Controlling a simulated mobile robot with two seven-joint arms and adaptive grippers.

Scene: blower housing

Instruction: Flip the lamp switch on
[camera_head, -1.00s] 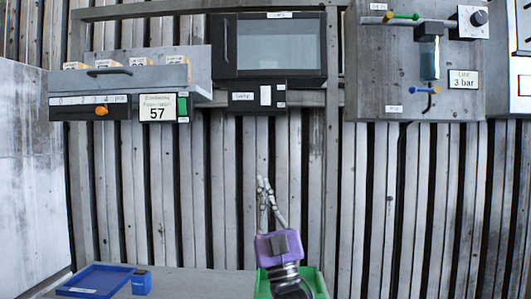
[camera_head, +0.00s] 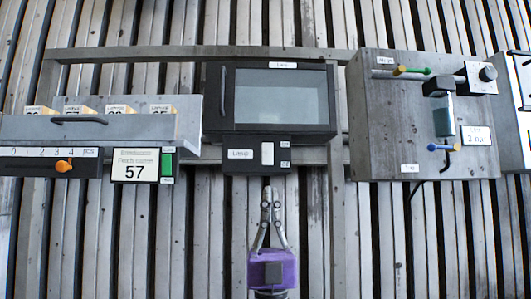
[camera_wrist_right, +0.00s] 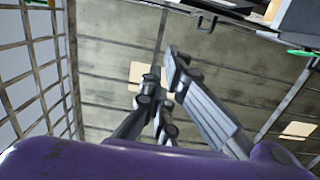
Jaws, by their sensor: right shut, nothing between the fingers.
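The lamp switch is a white rocker (camera_head: 267,154) on a small black box (camera_head: 235,166) with a label that seems to read "Lamp". The box sits under a dark cabinet with a glass window (camera_head: 280,97). Small labels, too small to read, stand at the rocker's right, at top and bottom. My right gripper (camera_head: 270,190) is shut and empty, pointing up. Its fingertips are just below the box in the head view; whether they touch it I cannot tell. The right wrist view shows the fingers (camera_wrist_right: 163,75) against the ceiling. My left gripper is not in view.
At the right is a grey panel (camera_head: 385,130) with coloured-handle valves (camera_head: 443,147). Below the box is slatted wall.

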